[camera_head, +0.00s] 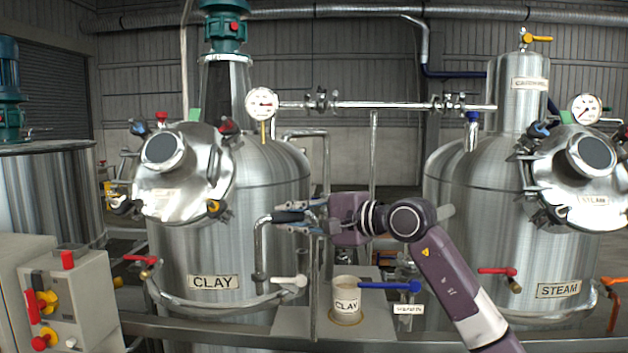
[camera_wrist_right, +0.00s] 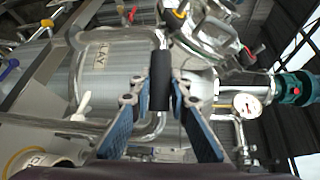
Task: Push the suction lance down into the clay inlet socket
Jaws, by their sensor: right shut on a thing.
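The suction lance (camera_head: 259,248) is a bent metal pipe with a black grip (camera_wrist_right: 160,89). One leg hangs down in front of the tank marked CLAY (camera_head: 180,255); a thin upright pipe below my gripper may be its other leg. My right gripper (camera_head: 296,217) is shut on the black grip, which lies level in the head view. In the right wrist view the fingers (camera_wrist_right: 160,92) close on both sides of it. A cream open vessel marked CLAY (camera_head: 346,297) stands below and right of the gripper. I cannot tell which opening is the inlet socket. My left gripper is not in view.
A blue-handled valve (camera_head: 392,287) is beside the cream vessel, a white-handled one (camera_head: 288,281) to its left. The STEAM tank (camera_head: 470,220) stands right, and a control box (camera_head: 75,300) front left. Metal pipes cross above between the tanks.

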